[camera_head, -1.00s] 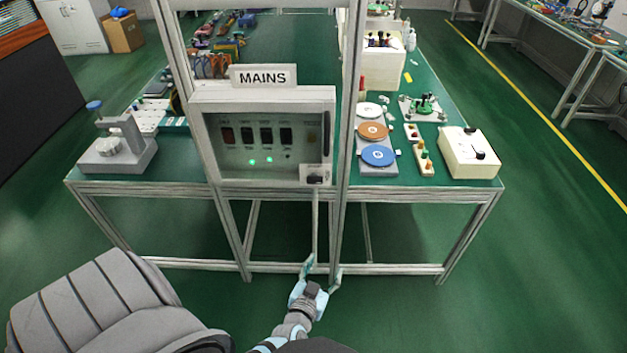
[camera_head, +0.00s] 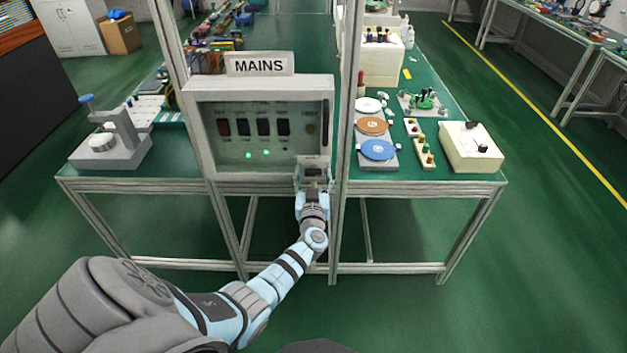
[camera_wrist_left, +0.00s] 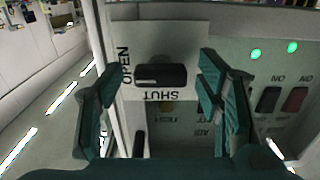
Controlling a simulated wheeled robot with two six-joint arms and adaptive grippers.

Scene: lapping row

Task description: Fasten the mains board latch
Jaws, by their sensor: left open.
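The mains board (camera_head: 259,183) is a pale framed box with a clear window, under a MAINS sign (camera_head: 259,65). Its latch, a dark bar-shaped handle (camera_wrist_left: 161,75), sits on a pale plate at the board's lower right corner. In the left wrist view the bar lies level, with OPEN beside its left end and SHUT upside down below it. My left gripper (camera_head: 313,174) is at the latch in the head view. In the left wrist view its open fingers (camera_wrist_left: 159,68) stand either side of the handle, with gaps at both ends. My right gripper is not in view.
Metal posts (camera_head: 345,140) flank the board. A cream box (camera_head: 472,147) and a blue disc (camera_head: 378,150) are on the bench at right. A grey instrument (camera_head: 110,150) stands at left. Two green lights (camera_head: 257,154) glow inside the board. The floor in front is open.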

